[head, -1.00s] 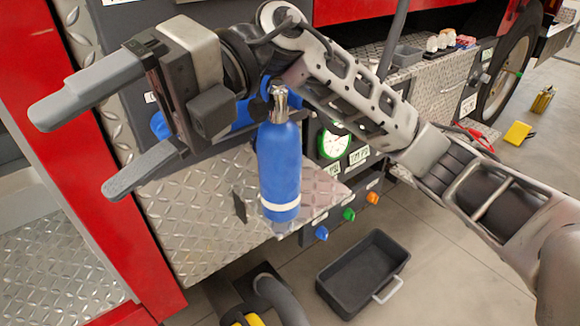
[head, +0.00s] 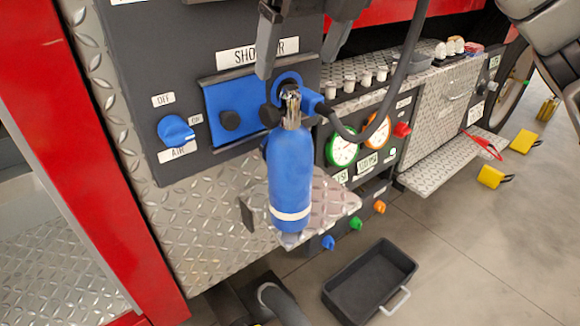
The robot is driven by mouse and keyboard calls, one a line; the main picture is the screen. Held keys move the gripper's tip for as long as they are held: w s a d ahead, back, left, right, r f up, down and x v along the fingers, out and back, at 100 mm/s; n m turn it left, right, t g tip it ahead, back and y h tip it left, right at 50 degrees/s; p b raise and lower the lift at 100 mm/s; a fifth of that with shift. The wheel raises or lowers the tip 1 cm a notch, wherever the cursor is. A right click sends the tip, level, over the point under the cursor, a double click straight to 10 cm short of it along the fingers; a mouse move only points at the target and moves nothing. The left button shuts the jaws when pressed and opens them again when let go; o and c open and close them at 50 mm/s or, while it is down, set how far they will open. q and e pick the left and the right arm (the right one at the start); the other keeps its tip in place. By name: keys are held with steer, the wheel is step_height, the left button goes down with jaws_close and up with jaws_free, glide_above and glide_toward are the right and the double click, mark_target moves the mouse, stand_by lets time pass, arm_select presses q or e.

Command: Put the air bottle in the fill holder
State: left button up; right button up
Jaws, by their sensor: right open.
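The air bottle (head: 290,170) is blue with a white band near its base and a metal valve on top. It stands nearly upright in front of the truck's panel. A diamond-plate shelf (head: 335,203) with a dark upright piece (head: 246,214) at its left lies around its lower part. I cannot tell whether the bottle is seated in a holder there. A blue fitting (head: 311,98) on a dark hose shows beside the valve; whether they join is unclear. My right gripper (head: 302,57) is open and empty, just above the valve, cut by the top edge. My left gripper is out of view.
A blue AIR knob (head: 175,130) sits left on the panel. The dark hose (head: 400,75) arches up right of the bottle. Gauges (head: 342,150) and small coloured knobs (head: 356,223) are to the right. A dark bin (head: 368,280) is on the floor.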

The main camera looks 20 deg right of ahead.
mark_target(282, 96)
steer(key=x, duration=0.9)
steer(key=shift+w+a, duration=0.1)
steer(key=shift+a, duration=0.15)
steer(key=shift+c, duration=0.3)
steer(key=shift+r, duration=0.1)
jaws_close()
steer(key=shift+w+r, duration=0.1)
steer(key=shift+r, duration=0.05)
